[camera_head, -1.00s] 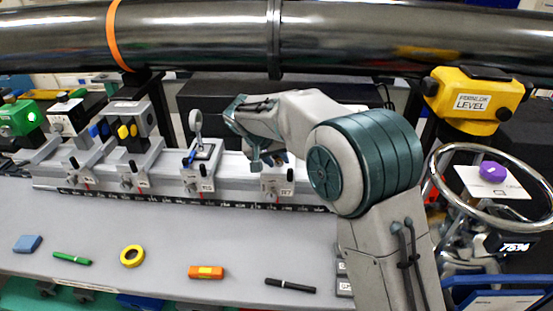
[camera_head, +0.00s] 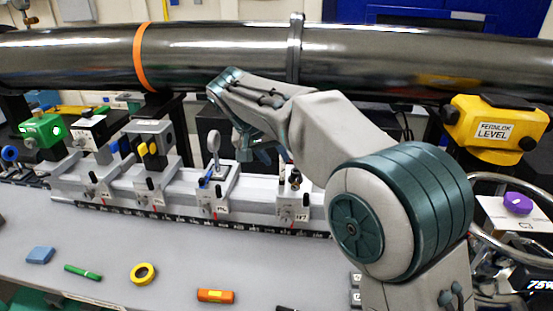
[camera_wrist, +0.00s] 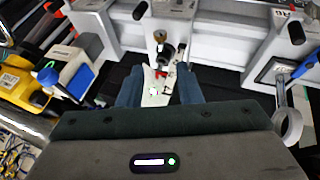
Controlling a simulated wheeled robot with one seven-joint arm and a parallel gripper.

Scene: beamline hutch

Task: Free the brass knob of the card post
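The card post stands on the rightmost rail carrier (camera_head: 292,208), under my forearm in the head view. Its small dark and brass top (camera_head: 295,180) shows just right of my gripper (camera_head: 268,153). In the wrist view the brass knob (camera_wrist: 160,37) sits beyond my fingertips, with a black round part beside it. The fingers are apart, and I see no contact with the knob. The post's lower part is partly hidden.
A mirror-like disc (camera_head: 214,145) stands on the carrier to the left. The dark beam pipe (camera_head: 220,55) runs above and behind my arm. A yellow level (camera_head: 495,128) stands at right.

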